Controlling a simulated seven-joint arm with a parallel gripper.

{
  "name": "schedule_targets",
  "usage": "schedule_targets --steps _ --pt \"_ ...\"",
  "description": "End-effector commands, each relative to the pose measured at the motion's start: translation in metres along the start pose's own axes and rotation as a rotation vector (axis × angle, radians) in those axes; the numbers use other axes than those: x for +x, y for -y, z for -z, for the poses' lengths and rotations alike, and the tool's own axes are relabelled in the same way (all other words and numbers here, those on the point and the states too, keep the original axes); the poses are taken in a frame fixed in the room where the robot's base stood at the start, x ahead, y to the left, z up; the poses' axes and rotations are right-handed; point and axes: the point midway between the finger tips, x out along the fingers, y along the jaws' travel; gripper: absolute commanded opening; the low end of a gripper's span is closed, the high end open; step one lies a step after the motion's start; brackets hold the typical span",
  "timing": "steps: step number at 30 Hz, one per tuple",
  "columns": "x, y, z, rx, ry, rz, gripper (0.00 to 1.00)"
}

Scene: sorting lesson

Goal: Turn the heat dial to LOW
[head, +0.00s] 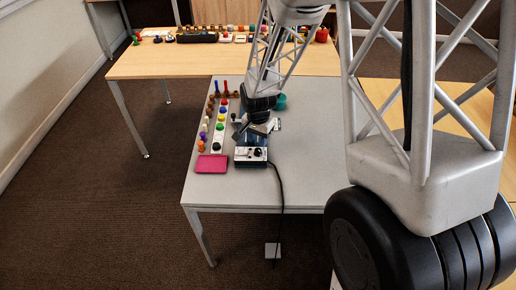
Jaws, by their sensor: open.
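A small appliance with a white front panel (250,163) stands on the grey table (300,180). Dark knobs show on its panel, one of them a dark dial (258,152) at the right; its pointer and any markings are too small to read. My gripper (261,128) points down just behind the panel, over the appliance's dark top, which it partly hides. It is open, with nothing seen between its fingers. I cannot tell whether it touches the appliance.
A pink tray (212,164) lies left of the appliance. Rows of coloured pegs and pieces (220,115) stand behind it. A teal bowl (281,101) is at the back right. A black cable (281,190) runs off the front edge. A wooden table (150,65) with more items stands behind.

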Motion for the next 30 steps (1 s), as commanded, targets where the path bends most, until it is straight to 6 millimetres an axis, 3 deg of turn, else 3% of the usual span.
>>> schedule_targets --steps 15,30 --pt "0.048 0.000 0.000 0.000 0.001 -0.002 0.42" --pt "0.054 0.000 0.000 0.000 -0.001 -0.001 0.42"
